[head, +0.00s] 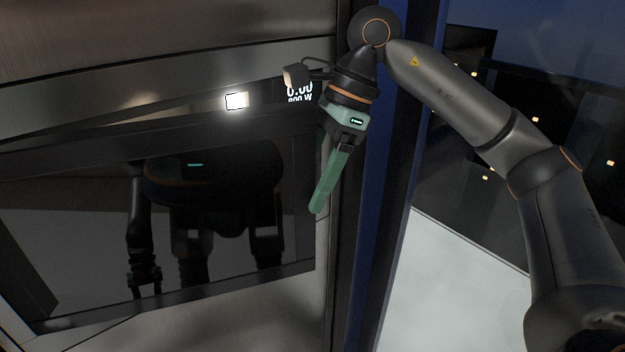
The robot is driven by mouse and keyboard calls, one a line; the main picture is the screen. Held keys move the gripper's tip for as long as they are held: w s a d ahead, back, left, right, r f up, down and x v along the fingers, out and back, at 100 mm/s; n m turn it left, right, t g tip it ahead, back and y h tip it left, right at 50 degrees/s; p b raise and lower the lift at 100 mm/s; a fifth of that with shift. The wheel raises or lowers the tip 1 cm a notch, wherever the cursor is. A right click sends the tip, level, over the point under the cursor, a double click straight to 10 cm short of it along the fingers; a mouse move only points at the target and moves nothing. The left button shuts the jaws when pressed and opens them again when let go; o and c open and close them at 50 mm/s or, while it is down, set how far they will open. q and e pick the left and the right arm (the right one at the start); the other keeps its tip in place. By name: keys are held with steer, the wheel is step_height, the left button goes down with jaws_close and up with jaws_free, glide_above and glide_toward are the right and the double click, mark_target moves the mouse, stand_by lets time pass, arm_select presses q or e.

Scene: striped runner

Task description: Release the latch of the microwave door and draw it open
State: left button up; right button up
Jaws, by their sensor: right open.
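The microwave door (105,225) is a dark, glossy glass panel that fills the left and middle of the head view. My right gripper (318,208) has green fingers pointing down in front of the door's right edge. It is open and nothing shows between its fingers. Whether it touches the door is unclear. My left gripper is not directly in view.
The glass reflects my own body and arms. A metal panel (140,30) lies above the microwave, and a dark blue upright (392,240) stands to its right. Further right are a pale floor area (460,285) and dark glazing with small lights.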

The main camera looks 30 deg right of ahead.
jaws_close()
stand_by(0.6)
stand_by(0.8)
